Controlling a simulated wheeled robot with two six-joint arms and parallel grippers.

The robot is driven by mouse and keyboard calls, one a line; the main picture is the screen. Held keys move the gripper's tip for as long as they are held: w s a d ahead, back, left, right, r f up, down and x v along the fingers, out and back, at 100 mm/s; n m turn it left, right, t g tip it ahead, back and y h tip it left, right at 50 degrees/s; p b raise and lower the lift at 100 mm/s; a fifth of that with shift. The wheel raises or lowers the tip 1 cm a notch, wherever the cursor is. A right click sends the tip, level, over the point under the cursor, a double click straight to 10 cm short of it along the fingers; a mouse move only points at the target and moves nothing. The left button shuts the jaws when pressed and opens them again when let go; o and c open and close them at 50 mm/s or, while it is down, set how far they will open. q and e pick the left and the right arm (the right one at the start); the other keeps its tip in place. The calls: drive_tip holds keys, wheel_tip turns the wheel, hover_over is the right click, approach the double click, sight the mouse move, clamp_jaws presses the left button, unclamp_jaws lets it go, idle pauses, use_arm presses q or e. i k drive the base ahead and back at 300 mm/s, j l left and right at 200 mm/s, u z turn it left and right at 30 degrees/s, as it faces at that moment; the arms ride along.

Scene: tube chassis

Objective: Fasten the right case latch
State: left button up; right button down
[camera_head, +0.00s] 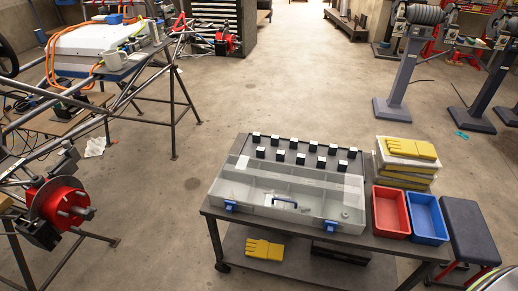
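A pale, translucent case (262,190) lies on the dark work table in the lower middle, its front facing me. Two blue latches sit on its front edge: the left latch (230,206) and the right latch (331,225). The latches are too small to tell whether either is fastened. Neither of my grippers is in view, and nothing is touching the case.
Rows of black blocks with pale tops (290,148) stand behind the case. A red bin (391,211), a blue bin (426,217) and stacked boxes with a yellow glove (411,148) are to its right. A tube chassis (150,90) stands left. The floor between is clear.

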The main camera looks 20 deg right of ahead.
sight(331, 227)
drive_tip(key=z, duration=1.35)
